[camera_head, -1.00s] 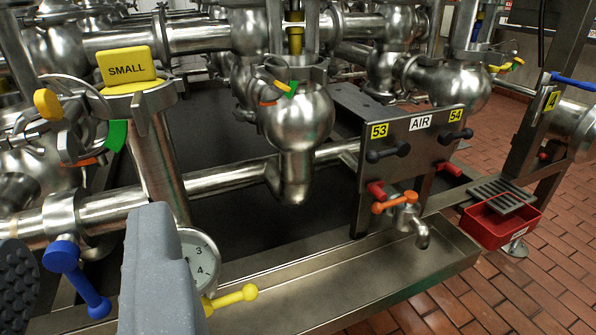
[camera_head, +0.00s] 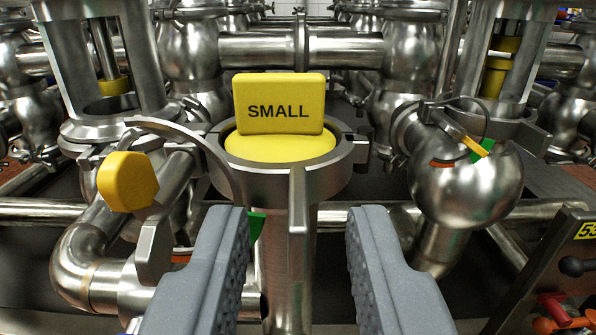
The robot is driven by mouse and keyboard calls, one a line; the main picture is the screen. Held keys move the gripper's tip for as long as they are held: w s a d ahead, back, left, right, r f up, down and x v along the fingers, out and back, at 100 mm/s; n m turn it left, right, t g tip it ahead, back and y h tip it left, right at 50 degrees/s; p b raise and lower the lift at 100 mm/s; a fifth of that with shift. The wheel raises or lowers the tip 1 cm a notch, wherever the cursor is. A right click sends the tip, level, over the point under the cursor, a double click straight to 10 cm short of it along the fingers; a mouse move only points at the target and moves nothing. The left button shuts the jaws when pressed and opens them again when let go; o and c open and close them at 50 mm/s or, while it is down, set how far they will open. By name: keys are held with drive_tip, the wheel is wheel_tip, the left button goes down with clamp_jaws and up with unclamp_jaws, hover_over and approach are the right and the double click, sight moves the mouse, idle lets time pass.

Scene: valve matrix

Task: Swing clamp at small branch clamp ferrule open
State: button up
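The small branch ferrule (camera_head: 290,270) is an upright steel pipe in the middle of the view. A yellow cap (camera_head: 280,147) with a yellow "SMALL" sign (camera_head: 279,104) sits on it. A steel clamp (camera_head: 345,167) lies around the cap's rim, with a lug hanging at its front. A thin curved steel piece (camera_head: 190,135) stands out to the left, near a yellow knob (camera_head: 127,181); how they join the clamp is not clear. My gripper (camera_head: 298,215) is open and empty. Its grey fingers are apart, on either side of the ferrule in the picture, below the cap; depth is unclear.
A round steel valve body (camera_head: 465,185) stands close on the right. A bent steel pipe (camera_head: 85,265) is at the lower left. Steel pipes and valves fill the back.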

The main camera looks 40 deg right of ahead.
drive_tip(key=shift+w+d, duration=0.3)
drive_tip(key=shift+w, duration=0.15)
clamp_jaws()
drive_tip(key=shift+a, duration=0.1)
drive_tip(key=shift+d+r, duration=0.1)
drive_tip(key=shift+d, duration=0.15)
